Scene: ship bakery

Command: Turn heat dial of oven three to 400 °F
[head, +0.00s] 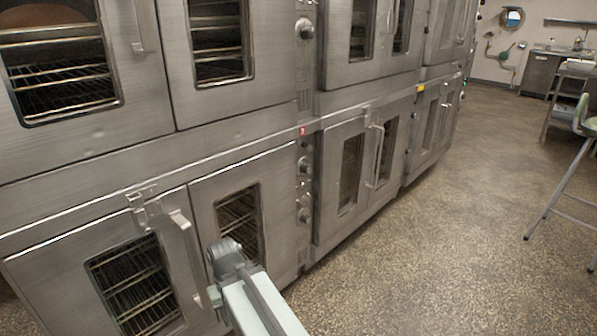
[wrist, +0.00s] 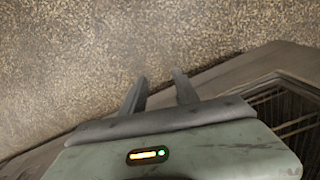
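A bank of steel ovens stands in two rows in the head view. A small red tag (head: 302,131), perhaps a 3, sits atop the control strip of the lower left oven (head: 222,180). Below it on the strip are a round dial (head: 304,166) and a lower knob (head: 304,215). Their markings are too small to read, so I cannot tell the heat setting. In the wrist view my gripper (wrist: 159,75) points at the floor, its two fingers apart with nothing between them. In the head view my arm is in front of the lower oven doors, left of and below the dials.
Another knob (head: 304,28) is on the upper oven's strip. Door handles (head: 187,255) stick out near my arm. More ovens (head: 352,170) continue to the right. The speckled floor (head: 420,230) is clear, with a stool (head: 570,180) at right.

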